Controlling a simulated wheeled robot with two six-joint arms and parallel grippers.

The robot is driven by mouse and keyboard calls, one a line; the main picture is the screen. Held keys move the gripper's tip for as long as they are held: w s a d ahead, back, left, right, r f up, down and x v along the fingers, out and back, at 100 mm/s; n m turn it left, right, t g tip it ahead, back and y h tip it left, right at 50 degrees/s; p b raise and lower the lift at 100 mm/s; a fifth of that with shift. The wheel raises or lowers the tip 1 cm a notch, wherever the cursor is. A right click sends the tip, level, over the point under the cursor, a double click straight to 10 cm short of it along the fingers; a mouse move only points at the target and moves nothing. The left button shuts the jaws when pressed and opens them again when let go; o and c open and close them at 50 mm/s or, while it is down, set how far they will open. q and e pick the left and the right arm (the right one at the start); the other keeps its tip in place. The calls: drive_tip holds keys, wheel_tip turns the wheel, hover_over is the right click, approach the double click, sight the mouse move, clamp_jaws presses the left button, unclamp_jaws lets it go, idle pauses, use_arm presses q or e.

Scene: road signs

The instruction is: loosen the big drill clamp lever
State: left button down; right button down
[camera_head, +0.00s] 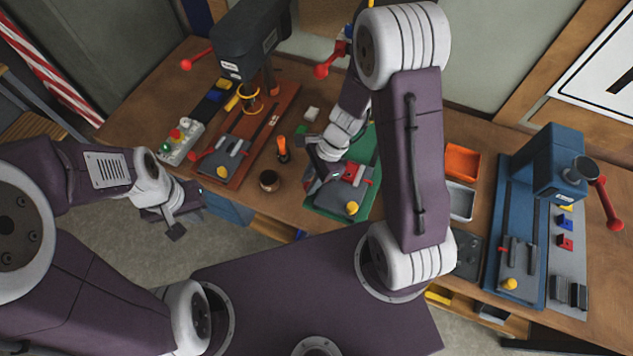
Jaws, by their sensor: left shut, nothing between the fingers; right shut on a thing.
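The grey clamp (338,196) with a yellow knob sits on the green drill base (364,150) in the middle of the bench. My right gripper (318,172) reaches down at this clamp's left side. It is shut on what looks like the clamp lever, which its fingers mostly hide. A red part (350,172) shows on top of the clamp. My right arm hides most of the drill behind it, but a red handle knob (321,71) shows. My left gripper (174,228) is shut and empty, in front of the bench at the left, apart from everything.
A dark drill press (232,52) stands on an orange base at the left, with its own grey clamp (219,158). A blue drill press (547,165) stands at the right.

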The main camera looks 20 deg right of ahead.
drive_tip(key=shift+w+r, duration=0.1)
drive_tip(key=shift+w, duration=0.05)
idle(0.4)
drive_tip(key=c, duration=1.2)
unclamp_jaws()
drive_tip(key=shift+a, duration=0.1)
drive_tip(key=shift+c, duration=0.2)
drive_tip(key=v, duration=0.9)
drive_tip(key=shift+p, duration=0.4)
drive_tip(key=shift+a, duration=0.1)
